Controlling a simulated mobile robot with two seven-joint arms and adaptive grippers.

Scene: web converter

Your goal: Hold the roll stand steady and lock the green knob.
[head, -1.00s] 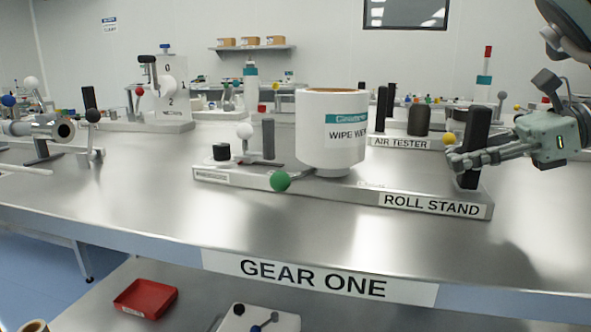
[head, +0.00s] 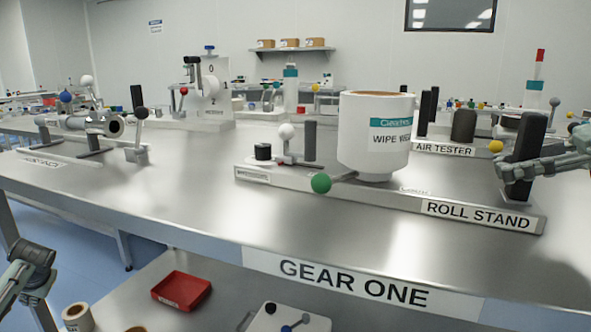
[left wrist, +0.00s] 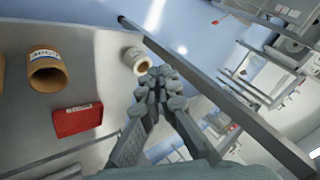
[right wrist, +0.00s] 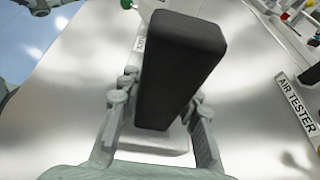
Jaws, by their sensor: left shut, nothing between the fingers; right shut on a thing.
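The roll stand (head: 390,192) is a grey base plate on the steel bench, with a white wipe roll (head: 365,150) standing on it. The green knob (head: 320,183) sticks out at the stand's front edge, left of the roll. My right gripper (head: 520,168) is shut on the black upright handle (head: 527,145) at the stand's right end; the right wrist view shows a finger on either side of this handle (right wrist: 178,70). My left gripper (left wrist: 160,85) is shut and empty, low by the bench's front edge; in the head view only part of the left arm shows at the lower left.
A lower shelf holds a red tray (head: 181,290) and tape rolls (head: 77,317). Bare bench top (head: 200,195) lies in front and left of the stand. A silver tube fixture (head: 100,124) stands at the left, and the air tester (head: 463,126) stands behind the stand.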

